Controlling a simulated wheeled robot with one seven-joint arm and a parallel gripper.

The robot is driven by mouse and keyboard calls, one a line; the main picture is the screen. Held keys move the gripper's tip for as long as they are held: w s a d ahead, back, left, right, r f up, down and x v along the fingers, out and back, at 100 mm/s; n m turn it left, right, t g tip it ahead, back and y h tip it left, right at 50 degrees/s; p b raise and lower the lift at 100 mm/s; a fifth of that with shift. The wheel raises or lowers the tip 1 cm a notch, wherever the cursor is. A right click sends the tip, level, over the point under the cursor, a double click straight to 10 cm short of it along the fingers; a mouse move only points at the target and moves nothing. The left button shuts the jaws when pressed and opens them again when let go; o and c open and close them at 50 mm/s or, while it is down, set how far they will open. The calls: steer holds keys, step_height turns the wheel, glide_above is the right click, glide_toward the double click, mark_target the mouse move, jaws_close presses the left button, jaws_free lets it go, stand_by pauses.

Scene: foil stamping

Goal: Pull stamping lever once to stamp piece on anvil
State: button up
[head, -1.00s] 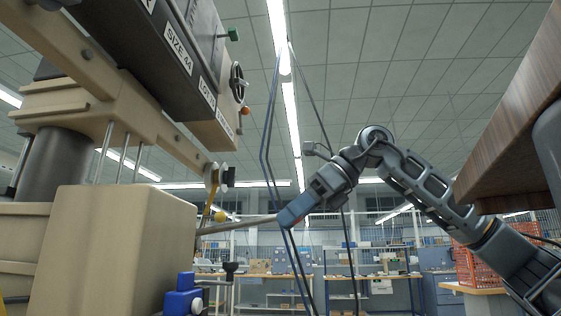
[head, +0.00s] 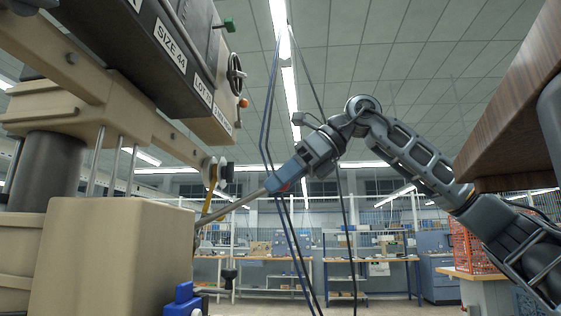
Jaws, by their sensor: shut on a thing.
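The stamping lever (head: 233,206) is a thin grey rod that slopes up and to the right from the side of the beige stamping machine (head: 110,250). My gripper (head: 273,185) is shut on the lever's outer end, and its fingers hide the tip. My arm reaches in from the right. The machine's dark upper head (head: 150,60) carries labels, one reading "SIZE 44". The anvil and the piece cannot be made out in this low view.
A blue block (head: 183,298) sits low beside the machine's body. Dark cables (head: 268,110) hang close to my gripper. A brown wooden edge (head: 510,110) juts in at the upper right. Workbenches (head: 330,262) stand far behind.

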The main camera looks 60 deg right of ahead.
steer(key=shift+w+a+r+p, duration=0.2)
steer(key=shift+w+r+p, duration=0.3)
steer(key=shift+r, duration=0.3)
steer(key=shift+w+a+r+p, duration=0.15)
steer(key=shift+w+r+p, duration=0.35)
steer(key=shift+r, duration=0.3)
steer(key=o, duration=1.3)
steer(key=v, duration=0.7)
steer(key=shift+s+r, duration=0.25)
steer(key=shift+s, duration=0.05)
steer(key=shift+d, duration=0.1)
